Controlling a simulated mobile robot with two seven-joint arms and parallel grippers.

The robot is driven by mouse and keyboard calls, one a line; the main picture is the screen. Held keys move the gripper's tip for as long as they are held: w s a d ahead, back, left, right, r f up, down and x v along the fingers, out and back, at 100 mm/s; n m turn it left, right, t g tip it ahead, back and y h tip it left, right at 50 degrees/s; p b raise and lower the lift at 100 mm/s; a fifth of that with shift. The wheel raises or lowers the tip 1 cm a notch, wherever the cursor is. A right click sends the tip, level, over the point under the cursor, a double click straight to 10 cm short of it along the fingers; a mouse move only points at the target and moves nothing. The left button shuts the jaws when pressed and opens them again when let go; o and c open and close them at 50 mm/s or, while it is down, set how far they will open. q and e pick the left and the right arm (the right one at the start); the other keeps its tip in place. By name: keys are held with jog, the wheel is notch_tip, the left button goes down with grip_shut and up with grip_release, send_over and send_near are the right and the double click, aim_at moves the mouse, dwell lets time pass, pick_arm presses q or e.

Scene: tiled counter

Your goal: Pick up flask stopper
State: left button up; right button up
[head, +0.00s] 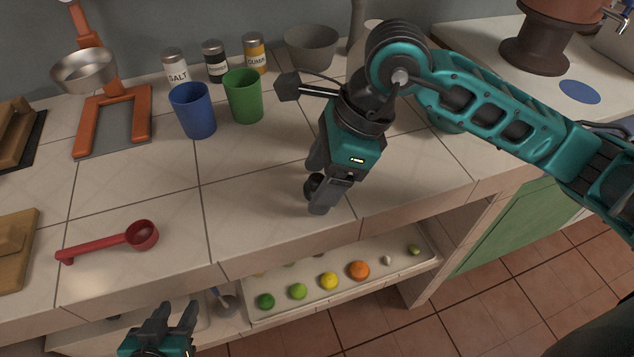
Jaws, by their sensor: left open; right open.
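A small dark rounded piece (311,186), which looks like the flask stopper, is on the counter at the fingertips of my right gripper (317,190). The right gripper points down at the counter and is open, with the dark piece between or right beside its fingers. The fingers hide part of it, and I cannot tell whether they touch it. My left gripper (176,312) is open and empty, low in front of the counter's front edge. No flask is clearly visible.
A blue cup (194,111) and green cup (244,97) stand left of the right gripper, before several spice jars (174,66). A red scoop (110,242) lies at the front left. The counter's middle is clear.

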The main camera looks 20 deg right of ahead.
jog(key=shift+c, duration=0.2)
jog(key=c, duration=1.1)
